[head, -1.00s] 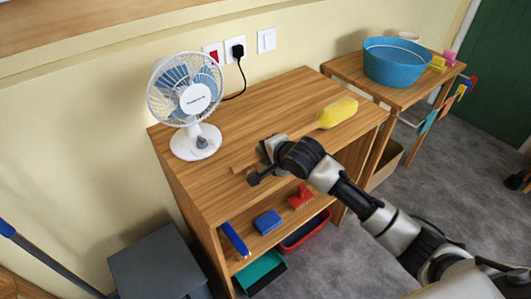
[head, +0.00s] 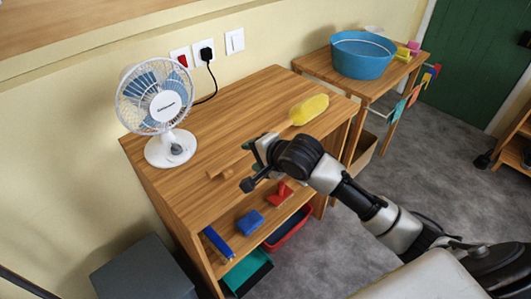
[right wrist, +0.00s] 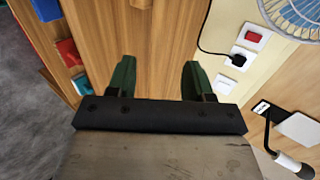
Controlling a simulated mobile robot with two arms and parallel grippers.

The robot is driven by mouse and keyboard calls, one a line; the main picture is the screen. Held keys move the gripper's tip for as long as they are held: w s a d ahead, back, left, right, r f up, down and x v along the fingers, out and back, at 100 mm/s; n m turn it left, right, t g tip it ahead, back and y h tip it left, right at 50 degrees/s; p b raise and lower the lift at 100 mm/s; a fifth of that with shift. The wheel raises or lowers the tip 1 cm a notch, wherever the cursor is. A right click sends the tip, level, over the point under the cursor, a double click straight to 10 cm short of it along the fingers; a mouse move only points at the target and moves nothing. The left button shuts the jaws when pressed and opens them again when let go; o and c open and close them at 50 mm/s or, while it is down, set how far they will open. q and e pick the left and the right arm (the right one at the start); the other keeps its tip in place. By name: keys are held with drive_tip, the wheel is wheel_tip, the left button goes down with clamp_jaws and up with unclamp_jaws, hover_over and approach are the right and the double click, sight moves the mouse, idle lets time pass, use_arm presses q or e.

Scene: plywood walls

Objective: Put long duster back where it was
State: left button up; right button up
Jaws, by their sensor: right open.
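The long duster (head: 309,109) lies on the wooden shelf unit's top. Its yellow fluffy head points to the back right, and part of its wooden handle (head: 228,170) shows to the left of my right gripper. The middle of the handle is hidden behind the gripper. My right gripper (head: 254,165) is over the front part of the top, close to the handle; I cannot tell whether it touches it. In the right wrist view the gripper's two green fingers (right wrist: 158,76) are apart, with bare wood between them. My left gripper is not in view.
A fan (head: 164,110) stands on the top's left end. Below are a blue brush (head: 250,222), a red item (head: 284,191), and teal (head: 247,272) and red (head: 288,230) trays. A blue basin (head: 361,56) sits on the table behind. A grey bin (head: 143,270) stands at left.

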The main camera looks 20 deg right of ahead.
drive_tip(key=v, duration=0.5)
idle(0.4)
drive_tip(key=s+f+n+g+h, duration=0.25)
drive_tip(key=s+f+n, duration=0.5)
drive_tip(key=s, duration=0.45)
drive_tip(key=s+f+n+g+h, duration=0.1)
drive_tip(key=s+f+n+g, duration=0.45)
drive_tip(key=s, duration=0.75)
wheel_tip(320, 180, down, 26)
drive_tip(key=s+n+p, duration=0.1)
drive_tip(key=n+p, duration=0.1)
drive_tip(key=n, duration=0.1)
drive_tip(key=s+d+f+g+p, duration=0.1)
drive_tip(key=s+d+f, duration=0.1)
drive_tip(key=s+f, duration=1.2)
drive_tip(key=shift+s+d+f, duration=0.2)
drive_tip(key=shift+s+d, duration=0.2)
drive_tip(key=shift+s, duration=0.7)
